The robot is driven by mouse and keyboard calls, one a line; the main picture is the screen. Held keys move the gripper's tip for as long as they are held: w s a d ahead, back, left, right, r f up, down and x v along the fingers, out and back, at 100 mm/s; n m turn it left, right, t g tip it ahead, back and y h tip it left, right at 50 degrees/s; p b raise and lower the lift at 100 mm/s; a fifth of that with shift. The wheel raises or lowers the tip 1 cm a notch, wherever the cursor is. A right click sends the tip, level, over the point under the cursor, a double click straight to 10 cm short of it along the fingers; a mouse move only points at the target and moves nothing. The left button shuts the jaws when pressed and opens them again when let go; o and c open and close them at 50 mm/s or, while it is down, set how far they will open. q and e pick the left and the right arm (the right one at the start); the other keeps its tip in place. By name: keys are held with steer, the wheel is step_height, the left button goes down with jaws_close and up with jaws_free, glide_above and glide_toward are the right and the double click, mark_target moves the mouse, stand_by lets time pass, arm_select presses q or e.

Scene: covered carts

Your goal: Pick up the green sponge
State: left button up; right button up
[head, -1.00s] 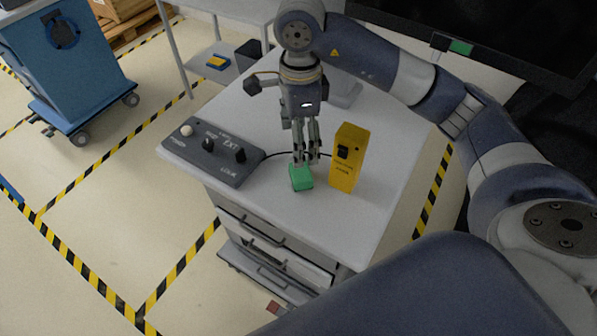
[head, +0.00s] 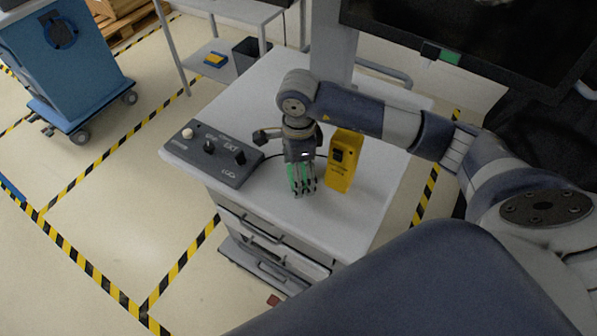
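The green sponge (head: 292,175) is a small block on the white cart top (head: 266,92), partly hidden by gripper fingers. My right gripper (head: 303,192) points straight down over it, with its fingers reaching down around the sponge to about the level of the cart top. Green shows between and beside the fingers. I cannot tell whether they press on the sponge or stand slightly apart from it. My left gripper is not in view.
A yellow box (head: 343,163) stands close to the right of the gripper. A dark control box (head: 212,155) lies to the left, with a black cable behind the gripper. A dark screen (head: 470,40) hangs at upper right. A blue cart (head: 70,65) stands at far left.

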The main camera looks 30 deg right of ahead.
steer(key=c, duration=0.9)
steer(key=shift+r, duration=0.15)
steer(key=shift+w+r+b, duration=0.1)
steer(key=shift+r+b, duration=0.5)
step_height(320, 180, up, 2)
steer(key=shift+b, duration=0.6)
steer(key=s+a+b, duration=0.2)
steer(key=s+a, duration=0.2)
steer(key=a, duration=0.3)
steer(key=s+a+r+b, duration=0.1)
steer(key=s+a+b, duration=0.1)
steer(key=s+a, duration=0.2)
steer(key=shift+a+r, duration=0.25)
steer(key=shift+a, duration=1.2)
steer(key=shift+s, duration=0.1)
